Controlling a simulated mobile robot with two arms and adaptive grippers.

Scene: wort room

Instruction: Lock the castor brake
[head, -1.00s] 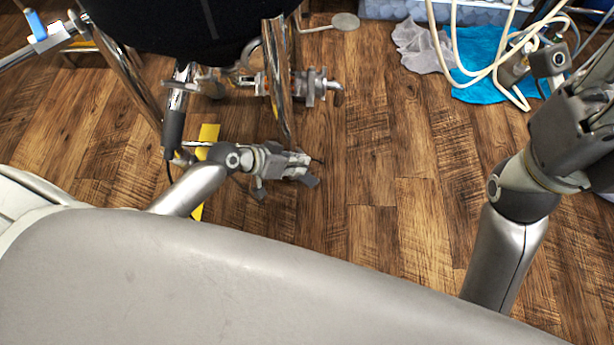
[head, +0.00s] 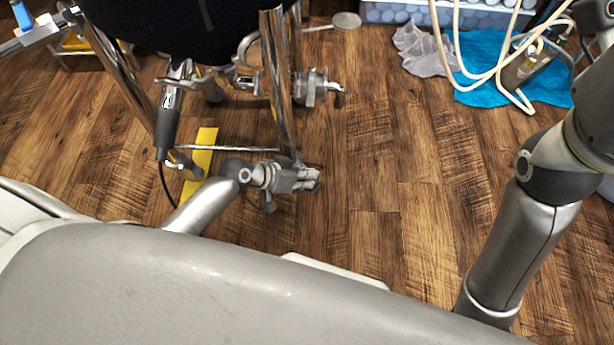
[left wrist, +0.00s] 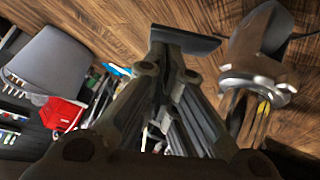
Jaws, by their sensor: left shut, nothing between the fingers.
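My left gripper (head: 314,178) is low over the floor at the foot of a chrome leg (head: 280,90) of the dark round vessel (head: 170,22). Its fingers are shut with nothing between them, and they fill the middle of the left wrist view (left wrist: 182,45). Beside them to the right in that view is a metal-collared foot with a dark rounded part, which looks like the castor (left wrist: 258,70). I cannot make out the brake lever or its position. In the head view the gripper and leg hide most of the castor. My right gripper is out of view.
Valve fittings (head: 312,87) stick out beside the leg. A yellow strip (head: 200,160) lies on the floor at left. Pale hoses (head: 490,65), a blue cloth (head: 490,88) and a grey cloth (head: 420,45) lie at the back right. The middle floor is clear.

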